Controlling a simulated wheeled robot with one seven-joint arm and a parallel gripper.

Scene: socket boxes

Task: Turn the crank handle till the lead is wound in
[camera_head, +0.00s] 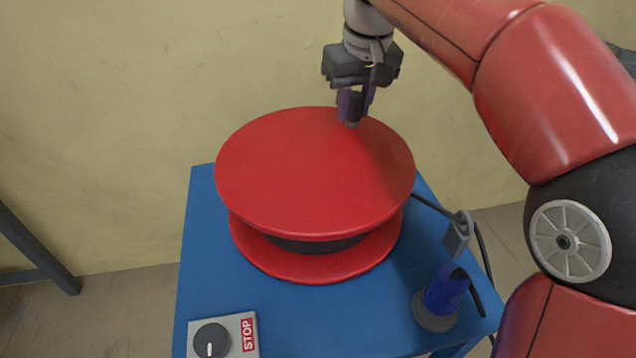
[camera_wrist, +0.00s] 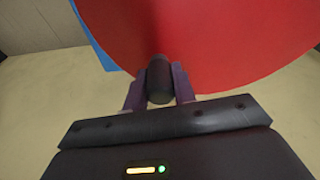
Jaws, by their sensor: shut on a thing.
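A red cable reel (camera_head: 310,170) with two round flanges stands on a blue table. A dark wound band (camera_head: 315,245) shows between the flanges. My gripper (camera_head: 352,118) is at the far right part of the top flange, pointing down. In the wrist view my gripper (camera_wrist: 160,90) has its two purple fingers shut on the black crank handle (camera_wrist: 160,78), one on each side. The red flange also fills the top of the wrist view (camera_wrist: 220,45). The black lead (camera_head: 435,206) leaves the reel on the right and runs to a grey piece at the table's right edge.
The blue table (camera_head: 200,230) carries a grey box with a black knob and STOP label (camera_head: 225,336) at front left. A blue socket or plug (camera_head: 441,297) stands at front right, beside a grey connector (camera_head: 457,236). A plain wall (camera_head: 110,120) is behind.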

